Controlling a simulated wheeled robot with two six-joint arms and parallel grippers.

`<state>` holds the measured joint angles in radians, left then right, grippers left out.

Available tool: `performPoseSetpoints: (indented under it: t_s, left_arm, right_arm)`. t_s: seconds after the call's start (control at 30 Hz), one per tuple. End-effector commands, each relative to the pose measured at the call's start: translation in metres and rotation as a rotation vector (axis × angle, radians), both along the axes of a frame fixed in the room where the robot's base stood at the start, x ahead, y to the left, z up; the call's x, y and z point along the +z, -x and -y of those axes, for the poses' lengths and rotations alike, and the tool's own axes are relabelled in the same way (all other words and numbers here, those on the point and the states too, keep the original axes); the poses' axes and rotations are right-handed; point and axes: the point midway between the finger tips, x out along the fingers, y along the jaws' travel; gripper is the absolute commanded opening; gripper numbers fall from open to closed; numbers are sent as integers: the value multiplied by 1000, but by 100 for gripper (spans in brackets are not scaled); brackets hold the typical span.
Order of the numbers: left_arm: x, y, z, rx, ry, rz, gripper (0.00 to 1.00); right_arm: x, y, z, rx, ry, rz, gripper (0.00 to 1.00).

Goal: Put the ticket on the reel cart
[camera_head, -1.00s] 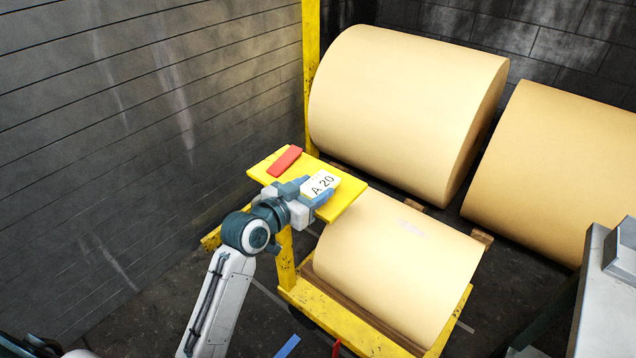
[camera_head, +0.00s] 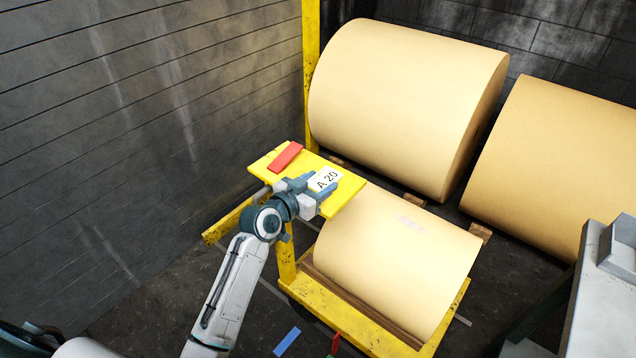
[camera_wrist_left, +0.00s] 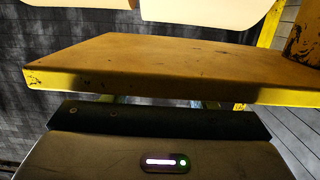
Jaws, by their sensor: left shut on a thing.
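The ticket (camera_head: 325,179) is a white card marked "A 20". My left gripper (camera_head: 316,188) is shut on it and holds it over the yellow shelf (camera_head: 348,192) of the reel cart (camera_head: 354,323). The letters face up toward the head camera. I cannot tell whether the ticket touches the shelf. In the left wrist view the shelf (camera_wrist_left: 170,65) lies straight ahead, beyond a dark part of my gripper; the ticket cannot be made out there. My right gripper is not in view.
A red block (camera_head: 285,157) lies on the shelf's far left part. A paper reel (camera_head: 395,255) rests on the cart beside the shelf. A yellow post (camera_head: 311,70) rises behind the shelf. A grey machine (camera_head: 605,290) stands at right.

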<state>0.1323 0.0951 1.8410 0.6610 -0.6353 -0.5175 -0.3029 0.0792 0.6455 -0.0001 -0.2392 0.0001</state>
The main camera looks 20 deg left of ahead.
Motion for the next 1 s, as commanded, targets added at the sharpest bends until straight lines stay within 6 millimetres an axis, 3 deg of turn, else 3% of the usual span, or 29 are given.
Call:
performPoseSetpoints:
  t_s: [0.03,0.1,0.13,0.5,1.0]
  left_arm:
    - [-1,0,0,0,0,0,58]
    - [-1,0,0,0,0,0,72]
    - [-1,0,0,0,0,0,74]
    - [2,3,-1,0,-1,-1,74]
    - [15,93,-35,-1,-5,0,74]
  right_arm:
    - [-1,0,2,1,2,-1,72]
    - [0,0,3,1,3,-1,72]
    - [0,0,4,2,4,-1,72]
    - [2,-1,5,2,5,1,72]
    - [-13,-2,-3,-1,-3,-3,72]
